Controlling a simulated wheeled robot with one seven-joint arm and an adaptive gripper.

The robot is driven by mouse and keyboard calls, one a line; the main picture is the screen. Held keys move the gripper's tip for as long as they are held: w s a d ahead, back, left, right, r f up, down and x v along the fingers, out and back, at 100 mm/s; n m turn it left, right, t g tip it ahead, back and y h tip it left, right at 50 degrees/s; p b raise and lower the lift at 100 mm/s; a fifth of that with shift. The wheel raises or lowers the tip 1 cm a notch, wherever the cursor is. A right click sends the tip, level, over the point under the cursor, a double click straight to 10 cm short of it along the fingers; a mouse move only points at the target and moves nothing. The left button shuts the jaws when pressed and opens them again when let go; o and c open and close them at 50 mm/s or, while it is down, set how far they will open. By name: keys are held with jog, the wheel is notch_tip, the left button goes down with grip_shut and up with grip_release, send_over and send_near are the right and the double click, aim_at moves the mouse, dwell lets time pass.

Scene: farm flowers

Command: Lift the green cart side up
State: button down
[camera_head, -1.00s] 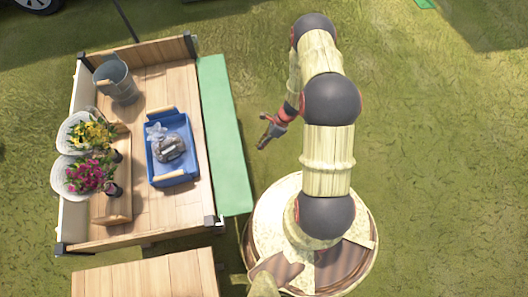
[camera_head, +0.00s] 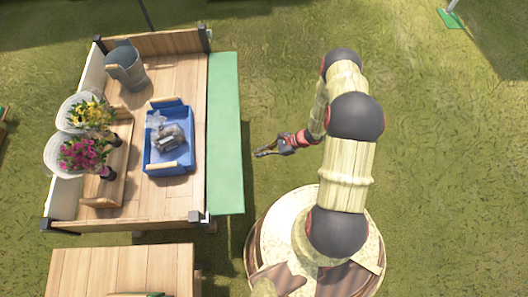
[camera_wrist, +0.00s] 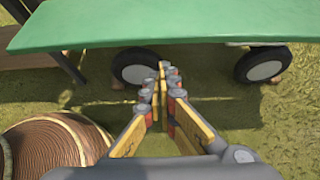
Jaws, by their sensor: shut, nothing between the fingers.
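The green cart side (camera_head: 225,140) hangs folded down along the right edge of the wooden cart bed (camera_head: 185,205) in the head view. In the wrist view the green side (camera_wrist: 170,22) spans the top of the picture, with the cart's wheels below it. My gripper (camera_head: 262,153) is to the right of the green side, apart from it in the head view. In the wrist view my gripper (camera_wrist: 163,75) has its fingers together with nothing between them, pointing toward the space below the panel's near edge.
On the cart bed are a blue crate (camera_head: 168,167) with a bagged item, a metal bucket (camera_head: 125,65), and flower pots (camera_head: 80,153) beside a wooden carrier. A wooden table (camera_head: 120,270) stands at the lower left.

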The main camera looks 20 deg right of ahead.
jog(key=b+x, duration=0.2)
jog(key=x, duration=0.4)
jog(key=shift+a+r, duration=0.1)
jog(key=shift+r, duration=0.95)
jog(key=shift+a+r, duration=0.15)
jog(key=shift+r, duration=0.95)
